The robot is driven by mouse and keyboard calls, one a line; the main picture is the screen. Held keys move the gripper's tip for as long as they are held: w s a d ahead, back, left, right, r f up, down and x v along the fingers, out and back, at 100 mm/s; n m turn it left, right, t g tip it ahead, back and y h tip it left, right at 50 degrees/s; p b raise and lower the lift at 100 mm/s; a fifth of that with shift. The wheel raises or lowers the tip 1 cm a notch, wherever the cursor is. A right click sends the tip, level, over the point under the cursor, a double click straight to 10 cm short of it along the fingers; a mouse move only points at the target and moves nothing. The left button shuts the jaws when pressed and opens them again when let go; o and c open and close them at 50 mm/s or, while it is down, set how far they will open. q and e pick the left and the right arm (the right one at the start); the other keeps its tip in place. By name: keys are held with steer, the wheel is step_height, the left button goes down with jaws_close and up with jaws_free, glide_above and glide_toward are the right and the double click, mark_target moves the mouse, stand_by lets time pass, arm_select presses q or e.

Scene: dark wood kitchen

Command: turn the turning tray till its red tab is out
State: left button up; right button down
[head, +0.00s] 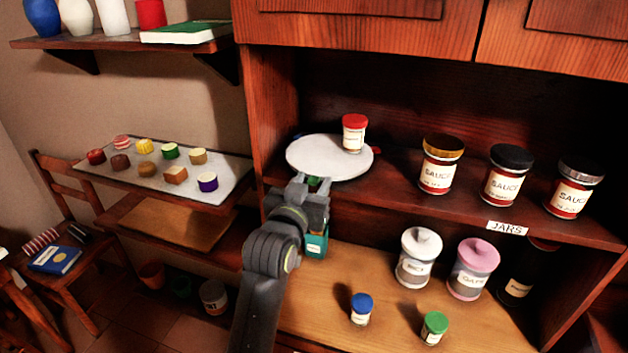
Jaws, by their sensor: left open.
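The turning tray (318,160) is a white round disc on the cabinet's upper shelf. A small jar with a red lid (354,133) stands upright toward its back right. My left gripper (312,184) is at the tray's front edge, with its jaws open. A small green piece shows between its fingers at the rim; I cannot tell whether it is part of the tray or whether the fingers touch it. My right gripper is not in view.
Sauce jars (441,165) stand right of the tray behind a JARS label (507,228). Below are white and pink lidded canisters (418,258), small blue-lidded and green-lidded jars (361,309) and a teal box (317,243). A pastry tray (222,168) is at left.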

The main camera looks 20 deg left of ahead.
arm_select(q)
steer(key=shift+s, duration=0.1)
steer(key=shift+c, duration=1)
jaws_close()
steer(key=shift+a+r, duration=0.1)
